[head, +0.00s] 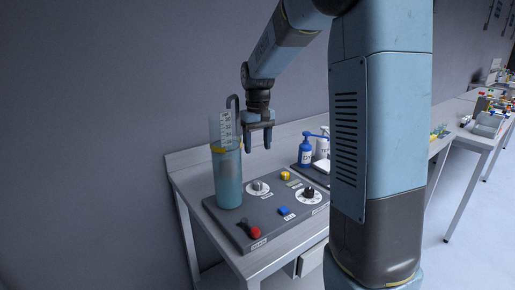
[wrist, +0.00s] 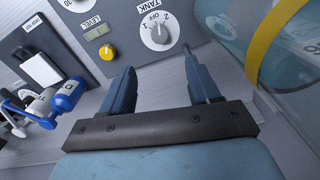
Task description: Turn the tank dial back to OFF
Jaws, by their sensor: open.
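The tank dial (head: 258,187) is a round white plate with a pale grey knob on the grey control panel (head: 232,218). In the wrist view the tank dial (wrist: 160,35) shows the marks OFF, 1 and 2 beside the word TANK. I cannot tell for sure which mark the knob points to. My gripper (head: 258,143) is open and empty, pointing down above the panel, clear of the dial. In the wrist view my gripper (wrist: 159,62) has its fingers spread, with the dial beyond the tips.
A tall clear cylinder (head: 228,180) with blue liquid and a yellow band stands just left of the dial. A black-knobbed dial (head: 308,194), yellow knob (head: 285,175), blue button (head: 284,211) and red knob (head: 255,232) share the panel. Pump bottles (head: 306,152) stand behind right.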

